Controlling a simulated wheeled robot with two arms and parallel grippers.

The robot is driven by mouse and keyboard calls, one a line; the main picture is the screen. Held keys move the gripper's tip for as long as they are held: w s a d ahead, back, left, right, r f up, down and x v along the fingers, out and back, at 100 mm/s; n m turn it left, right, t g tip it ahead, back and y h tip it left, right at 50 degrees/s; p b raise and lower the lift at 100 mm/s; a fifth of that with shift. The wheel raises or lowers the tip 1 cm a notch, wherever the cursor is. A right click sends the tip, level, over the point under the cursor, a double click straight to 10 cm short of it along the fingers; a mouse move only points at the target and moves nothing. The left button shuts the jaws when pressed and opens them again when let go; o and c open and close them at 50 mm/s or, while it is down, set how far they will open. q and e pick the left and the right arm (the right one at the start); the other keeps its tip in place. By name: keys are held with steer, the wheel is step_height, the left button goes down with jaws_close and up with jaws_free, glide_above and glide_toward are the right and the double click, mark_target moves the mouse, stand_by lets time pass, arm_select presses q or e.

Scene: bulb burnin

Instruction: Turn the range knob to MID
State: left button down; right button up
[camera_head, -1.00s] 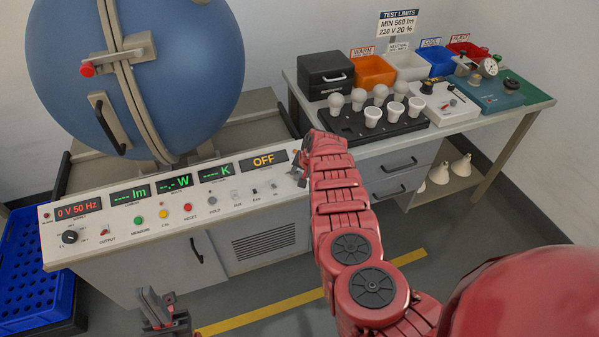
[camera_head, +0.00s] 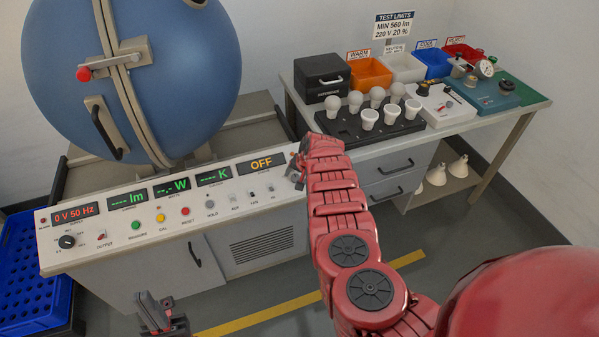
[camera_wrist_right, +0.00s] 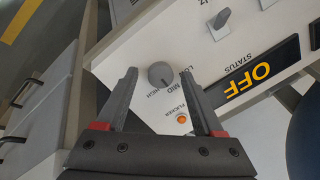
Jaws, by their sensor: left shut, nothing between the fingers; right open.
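The range knob (camera_wrist_right: 160,74) is a small grey round knob on the white panel, with LO, MID and HIGH printed beside it. Its pointer direction is hard to make out. In the right wrist view my right gripper (camera_wrist_right: 162,78) is open, its fingertips on either side of the knob with gaps visible; contact is not seen. In the head view my right gripper (camera_head: 297,168) is at the right end of the control panel (camera_head: 220,213) and hides the knob. My left gripper (camera_head: 155,312) is shut and empty, low in front of the panel.
The OFF status display (camera_wrist_right: 248,82) and an orange flicker lamp (camera_wrist_right: 182,118) are close to the right fingers. A grey toggle switch (camera_wrist_right: 221,20) stands out nearby. A blue sphere (camera_head: 130,75) rises behind the panel. A bench with a bulb tray (camera_head: 345,137) is at right.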

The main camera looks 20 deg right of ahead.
steer(key=shift+r, duration=0.35)
steer(key=p+v, duration=1)
steer(key=v, duration=0.6)
steer(key=shift+s+r+p, duration=0.25)
steer(key=shift+s+p, duration=0.05)
steer(key=shift+p, duration=0.05)
